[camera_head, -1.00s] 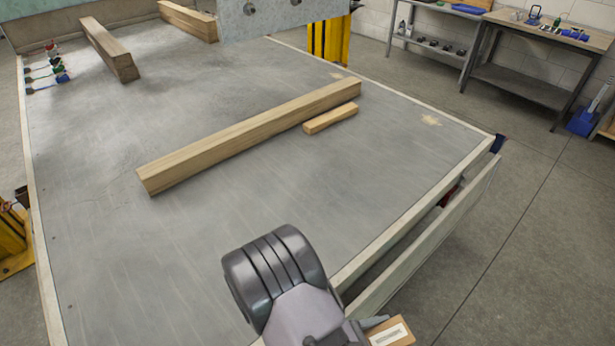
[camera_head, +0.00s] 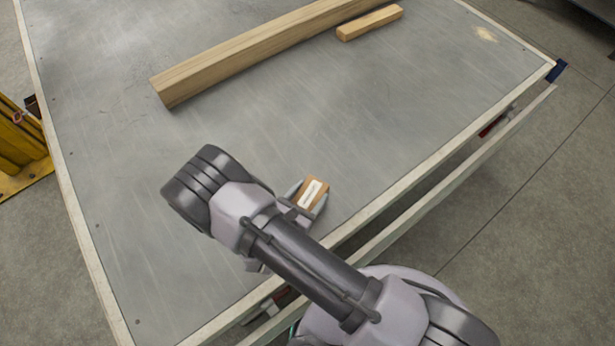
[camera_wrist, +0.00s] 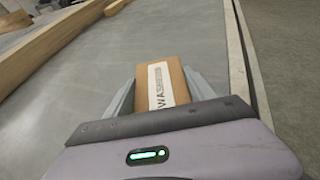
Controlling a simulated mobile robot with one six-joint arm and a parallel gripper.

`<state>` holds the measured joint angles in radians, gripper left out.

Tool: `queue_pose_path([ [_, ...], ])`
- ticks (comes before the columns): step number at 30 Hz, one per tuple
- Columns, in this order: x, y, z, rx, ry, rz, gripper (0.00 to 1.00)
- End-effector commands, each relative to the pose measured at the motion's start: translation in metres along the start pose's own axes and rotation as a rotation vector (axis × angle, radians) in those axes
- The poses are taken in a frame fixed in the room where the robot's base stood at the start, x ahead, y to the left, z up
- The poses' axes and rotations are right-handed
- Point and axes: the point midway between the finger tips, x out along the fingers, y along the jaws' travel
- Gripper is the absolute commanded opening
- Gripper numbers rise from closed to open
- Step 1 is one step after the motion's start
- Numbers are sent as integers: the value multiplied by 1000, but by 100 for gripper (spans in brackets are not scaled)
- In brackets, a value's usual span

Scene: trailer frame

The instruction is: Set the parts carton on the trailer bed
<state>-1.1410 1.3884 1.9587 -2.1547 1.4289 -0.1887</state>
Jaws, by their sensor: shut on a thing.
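The parts carton (camera_head: 313,191) is a small brown box with a white label. My gripper (camera_head: 308,195) is shut on it, and the carton is over the grey trailer bed (camera_head: 270,125), inside the near edge. In the wrist view the carton (camera_wrist: 160,88) sits between both fingers, its label partly readable as "WAS…". The trailer bed (camera_wrist: 75,95) lies below and around it. I cannot tell whether the carton touches the bed or hangs just above it. Its underside is hidden.
A long timber beam (camera_head: 250,50) and a short wood block (camera_head: 370,22) lie farther back on the bed. A pale rim (camera_head: 400,190) runs along the near right edge. A yellow stand (camera_head: 20,145) is at the left. The bed between beam and carton is clear.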

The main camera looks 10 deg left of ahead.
Motion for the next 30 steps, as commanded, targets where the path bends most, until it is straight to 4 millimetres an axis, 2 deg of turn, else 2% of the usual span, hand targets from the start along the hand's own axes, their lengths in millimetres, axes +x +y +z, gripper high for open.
queue_pose_path([
  [1, 12, 9, 0, 5, -1, -2, 7],
  [3, 22, 19, 4, 3, -1, -1, 7],
  [6, 29, 27, 5, 0, -1, 0, 7],
  [12, 43, 28, -26, -3, 0, 1, 7],
  [22, 43, 28, -28, -1, 0, 1, 7],
  [23, 43, 28, -28, -2, 1, 1, 67],
  [26, 43, 28, -27, -2, 1, 1, 85],
  [30, 43, 27, -27, -2, 1, 1, 85],
])
